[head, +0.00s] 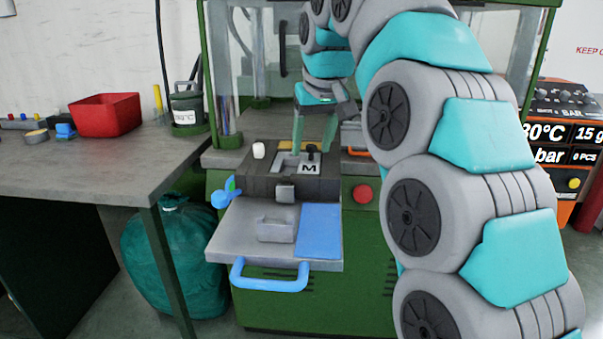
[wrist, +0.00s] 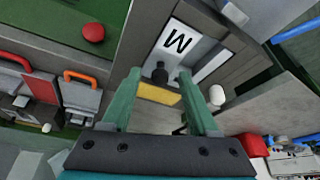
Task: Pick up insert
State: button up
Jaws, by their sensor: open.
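The mould (head: 262,187) is a dark block with a pale recess and a plate marked M (head: 308,169). A small black upright piece, which may be the insert (head: 312,148), stands at the recess beside the M plate. In the wrist view the black piece (wrist: 160,73) shows between and just beyond my fingertips, with a yellow strip (wrist: 158,94) nearer the palm. My gripper (head: 313,149) points down over the mould, its two green fingers apart on either side of the black piece. In the wrist view my gripper (wrist: 160,72) holds nothing. Contact cannot be told.
A white knob (head: 259,150) stands at the mould's left, near one finger in the wrist view. The machine's frame and clear panels surround the mould. In front is a grey shelf (head: 232,245) with a grey block, a blue pad (head: 320,230) and blue handle. A red bin (head: 105,114) is left.

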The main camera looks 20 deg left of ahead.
jog(key=shift+c, duration=0.2)
grip_shut()
dwell(1.1)
